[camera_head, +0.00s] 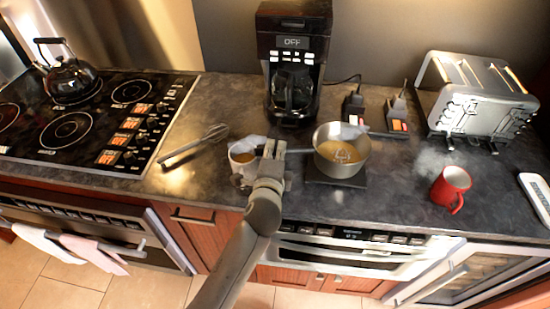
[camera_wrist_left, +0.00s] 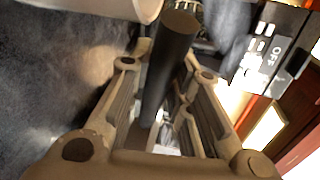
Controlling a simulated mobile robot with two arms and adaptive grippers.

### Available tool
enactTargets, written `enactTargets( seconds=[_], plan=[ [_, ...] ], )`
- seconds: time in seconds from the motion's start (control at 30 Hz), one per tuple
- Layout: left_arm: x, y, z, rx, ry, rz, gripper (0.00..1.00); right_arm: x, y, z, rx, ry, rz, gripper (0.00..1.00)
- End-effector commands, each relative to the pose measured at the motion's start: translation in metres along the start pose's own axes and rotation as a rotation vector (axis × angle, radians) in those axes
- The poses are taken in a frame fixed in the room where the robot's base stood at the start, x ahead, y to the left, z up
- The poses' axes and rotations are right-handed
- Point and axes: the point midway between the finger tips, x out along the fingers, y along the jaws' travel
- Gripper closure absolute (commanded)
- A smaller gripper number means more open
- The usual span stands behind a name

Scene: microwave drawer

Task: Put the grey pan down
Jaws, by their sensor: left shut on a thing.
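The grey pan (camera_head: 322,164) holds a yellowish-brown liquid with a whisk-like shape in it. It is over a dark square mat (camera_head: 345,182) on the counter, right of the middle in the head view. Whether its base touches the mat I cannot tell. Its handle points left. My left gripper (camera_head: 273,152) is shut on the handle, beside the pan. In the left wrist view the dark handle (camera_wrist_left: 168,65) runs between the two fingers (camera_wrist_left: 165,100). My right gripper is not in view.
A white mug (camera_head: 236,172) stands close left of my gripper. A black coffee maker (camera_head: 293,60) is behind. A red mug (camera_head: 452,184) and a silver toaster (camera_head: 475,105) are right. A whisk (camera_head: 190,147) and a black stove (camera_head: 75,125) are left. Counter left of the red mug is clear.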

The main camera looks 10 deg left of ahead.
Motion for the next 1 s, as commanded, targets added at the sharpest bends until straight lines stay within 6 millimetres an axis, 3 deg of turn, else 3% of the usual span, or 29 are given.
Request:
enactTargets(
  seconds=[0.4,0.43,0.6,1.0],
  plan=[
    [0.0007,0.001,-0.001,-0.005,0.002,-0.007,1.0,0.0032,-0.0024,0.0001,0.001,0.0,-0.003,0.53],
    [0.0007,0.0034,-0.0006,-0.001,0.001,-0.001,0.78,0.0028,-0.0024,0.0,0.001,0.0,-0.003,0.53],
    [0.0006,0.0032,-0.0005,-0.001,0.0,-0.001,0.59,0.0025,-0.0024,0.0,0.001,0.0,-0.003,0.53],
    [-0.0028,0.0008,-0.0002,0.0,0.0,0.0,0.59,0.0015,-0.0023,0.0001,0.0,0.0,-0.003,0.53]
  ],
)
